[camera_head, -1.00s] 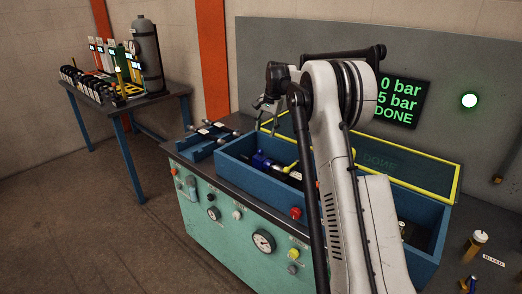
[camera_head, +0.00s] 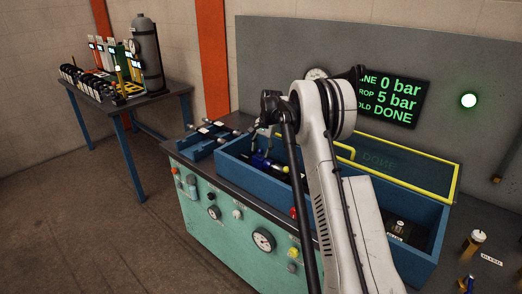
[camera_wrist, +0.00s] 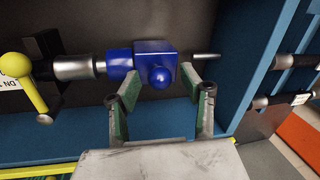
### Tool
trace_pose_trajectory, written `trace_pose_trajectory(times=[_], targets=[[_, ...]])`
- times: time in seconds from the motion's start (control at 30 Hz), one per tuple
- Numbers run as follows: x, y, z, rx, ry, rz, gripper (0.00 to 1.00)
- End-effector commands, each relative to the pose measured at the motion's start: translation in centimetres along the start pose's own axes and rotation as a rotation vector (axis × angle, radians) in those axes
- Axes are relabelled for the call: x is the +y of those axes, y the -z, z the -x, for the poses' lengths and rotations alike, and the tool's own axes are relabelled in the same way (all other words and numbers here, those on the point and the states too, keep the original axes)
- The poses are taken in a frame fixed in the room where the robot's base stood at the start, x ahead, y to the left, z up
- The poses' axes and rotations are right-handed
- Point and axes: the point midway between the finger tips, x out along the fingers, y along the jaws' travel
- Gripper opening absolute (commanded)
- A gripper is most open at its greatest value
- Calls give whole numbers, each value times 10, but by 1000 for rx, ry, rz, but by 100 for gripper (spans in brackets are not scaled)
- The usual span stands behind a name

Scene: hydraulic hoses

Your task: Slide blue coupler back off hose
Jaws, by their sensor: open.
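The blue coupler (camera_wrist: 155,62) sits in the blue trough, with a hose end fitting (camera_wrist: 75,67) on its left and a thin metal pin (camera_wrist: 207,55) on its right in the wrist view. In the head view the coupler (camera_head: 262,162) lies at the left end of the trough. My gripper (camera_wrist: 157,88) is open, its green-padded fingers to either side of the coupler's lower part in the wrist view. I cannot tell whether they touch it. In the head view my gripper (camera_head: 262,150) hangs just above the coupler.
The blue trough (camera_head: 225,160) has walls close around my gripper. A yellow-knobbed lever (camera_wrist: 18,66) stands left of the coupler in the wrist view. A yellow-framed guard (camera_head: 405,150) stands behind the trough. A display (camera_head: 395,100) reads "0 bar", "5 bar", "DONE".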

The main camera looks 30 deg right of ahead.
Motion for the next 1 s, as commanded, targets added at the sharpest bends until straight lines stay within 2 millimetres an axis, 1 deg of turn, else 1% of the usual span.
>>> trace_pose_trajectory(times=[0.03,0.3,0.33,0.37,0.67,0.77,1.0], targets=[[0,0,0,0,0,0,42],[0,0,0,0,0,0,6],[0,0,0,0,0,0,2],[0,0,0,0,0,0,0],[-2,0,0,0,0,0,0],[-9,2,-2,0,0,1,0],[-36,8,-7,0,1,1,0]])
